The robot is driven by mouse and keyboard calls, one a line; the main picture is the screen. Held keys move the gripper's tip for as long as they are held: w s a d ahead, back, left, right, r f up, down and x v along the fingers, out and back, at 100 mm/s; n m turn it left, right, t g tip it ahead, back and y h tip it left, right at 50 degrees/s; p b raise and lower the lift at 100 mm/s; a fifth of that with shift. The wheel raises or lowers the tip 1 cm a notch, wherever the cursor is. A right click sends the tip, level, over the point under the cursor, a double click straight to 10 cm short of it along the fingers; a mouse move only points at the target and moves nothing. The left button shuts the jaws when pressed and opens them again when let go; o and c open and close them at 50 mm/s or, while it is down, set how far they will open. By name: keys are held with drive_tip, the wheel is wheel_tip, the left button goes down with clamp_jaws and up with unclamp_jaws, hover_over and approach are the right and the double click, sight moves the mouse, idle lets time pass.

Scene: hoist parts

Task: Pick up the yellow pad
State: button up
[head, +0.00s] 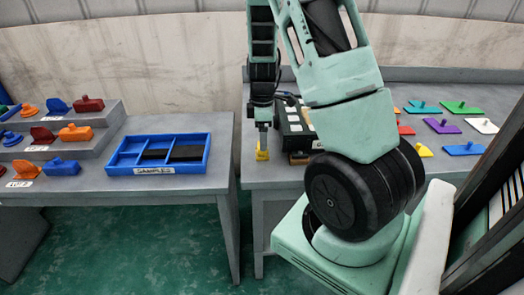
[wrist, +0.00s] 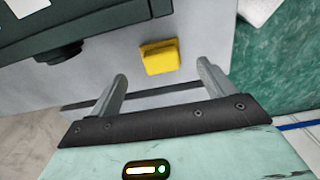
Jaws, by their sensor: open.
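A small yellow pad (head: 262,155) lies on the grey table near its left edge in the head view. In the wrist view the yellow pad (wrist: 160,57) is a rounded block, just beyond and between my fingertips. My gripper (wrist: 162,72) is open and empty, with one finger on each side of the pad's line. In the head view my gripper (head: 263,142) points down right above the pad; whether it touches the pad cannot be told.
A dark box (head: 292,120) stands close to the right of the pad. Several coloured handled plates, one yellow (head: 423,150), lie farther right. A blue divided tray (head: 122,169) is on the left table, beside stepped shelves of coloured parts. A gap separates the tables.

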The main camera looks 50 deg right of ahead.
drive_tip(key=f, duration=0.5)
drive_tip(key=shift+s+f, duration=0.1)
drive_tip(key=shift+s, duration=0.1)
drive_tip(key=c, duration=1.1)
